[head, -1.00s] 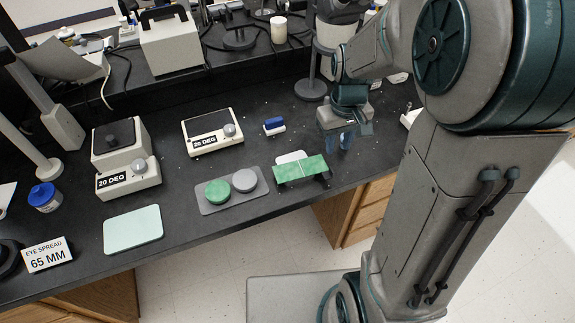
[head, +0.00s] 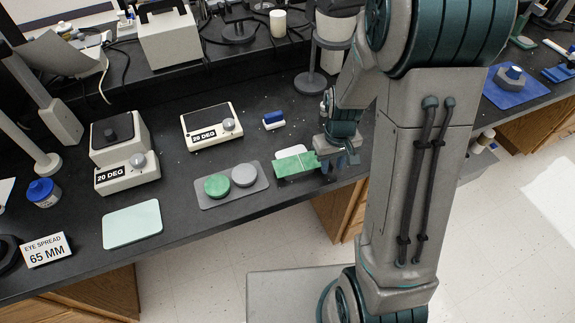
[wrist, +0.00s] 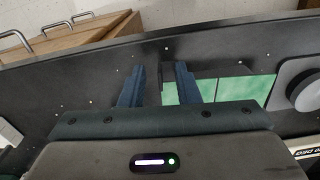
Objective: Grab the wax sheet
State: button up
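The wax sheet (head: 296,166) is a flat green rectangle on a dark support near the bench's front edge in the head view. In the wrist view the wax sheet (wrist: 238,88) is right of centre. My gripper (head: 332,162) is at the sheet's right end in the head view. In the wrist view my gripper (wrist: 160,80) has its two blue fingers apart. A strip of green shows between them, and the right finger covers part of the sheet. I cannot tell whether the fingers touch it.
A grey tray (head: 208,202) with a green and a grey disc lies left of the sheet. A pale green mat (head: 132,224) lies farther left. Behind are two boxes marked 20 DEG, one of them low (head: 211,126), and a small blue-and-white block (head: 273,121).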

grip_shut()
jog(key=shift+r, duration=0.15)
